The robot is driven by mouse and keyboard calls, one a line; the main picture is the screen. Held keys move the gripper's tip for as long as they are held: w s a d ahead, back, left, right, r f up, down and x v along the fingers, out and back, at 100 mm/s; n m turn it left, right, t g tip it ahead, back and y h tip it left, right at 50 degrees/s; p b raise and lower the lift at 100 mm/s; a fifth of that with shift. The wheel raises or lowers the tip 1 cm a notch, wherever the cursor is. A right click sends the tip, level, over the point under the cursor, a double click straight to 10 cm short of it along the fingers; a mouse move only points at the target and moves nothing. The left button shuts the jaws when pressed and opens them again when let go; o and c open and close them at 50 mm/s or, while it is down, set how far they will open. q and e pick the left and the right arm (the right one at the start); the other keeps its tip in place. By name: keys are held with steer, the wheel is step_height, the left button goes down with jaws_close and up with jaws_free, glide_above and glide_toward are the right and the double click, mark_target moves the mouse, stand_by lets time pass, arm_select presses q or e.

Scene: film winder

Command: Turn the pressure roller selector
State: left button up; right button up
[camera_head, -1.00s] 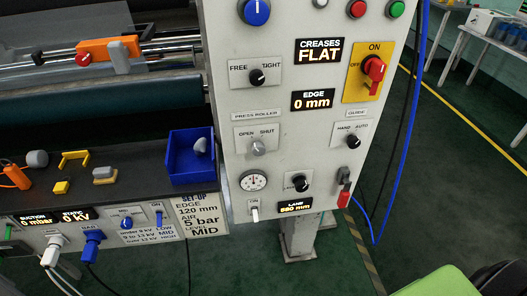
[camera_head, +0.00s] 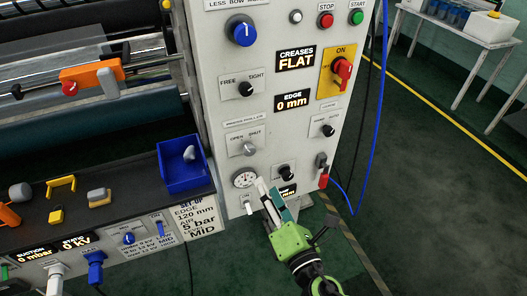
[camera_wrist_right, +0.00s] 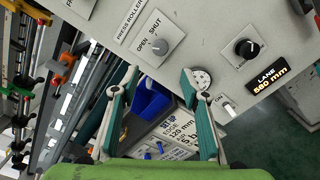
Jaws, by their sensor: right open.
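The pressure roller selector (camera_head: 249,148) is a grey knob on a plate marked OPEN and SHUT, under the PRESS ROLLER label, on the white control panel (camera_head: 215,100). In the right wrist view the selector (camera_wrist_right: 160,46) sits just beyond and between the two fingertips; its exact pointing is hard to read. My right gripper (camera_head: 268,190) is in front of the panel's lower part, below the selector and apart from it. In the right wrist view my right gripper (camera_wrist_right: 160,78) has its fingers wide apart with nothing between them. My left gripper is not in view.
A pressure gauge (camera_head: 245,179) and a black lane knob (camera_head: 284,172) flank the gripper; the lane display is partly hidden by it. A blue bin (camera_head: 181,177) stands left of the panel. A red-handled switch (camera_head: 322,178) and blue cable (camera_head: 352,205) are at right.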

steer(key=p, duration=0.2)
glide_toward(250, 153)
steer(key=w, duration=0.1)
steer(key=x, duration=0.8)
steer(key=shift+w+a+r+p, duration=0.1)
steer(key=shift+a+p, duration=0.1)
steer(key=shift+p, duration=0.2)
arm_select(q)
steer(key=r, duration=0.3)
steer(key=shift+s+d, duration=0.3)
arm_select(e)
steer(key=c, duration=1.1)
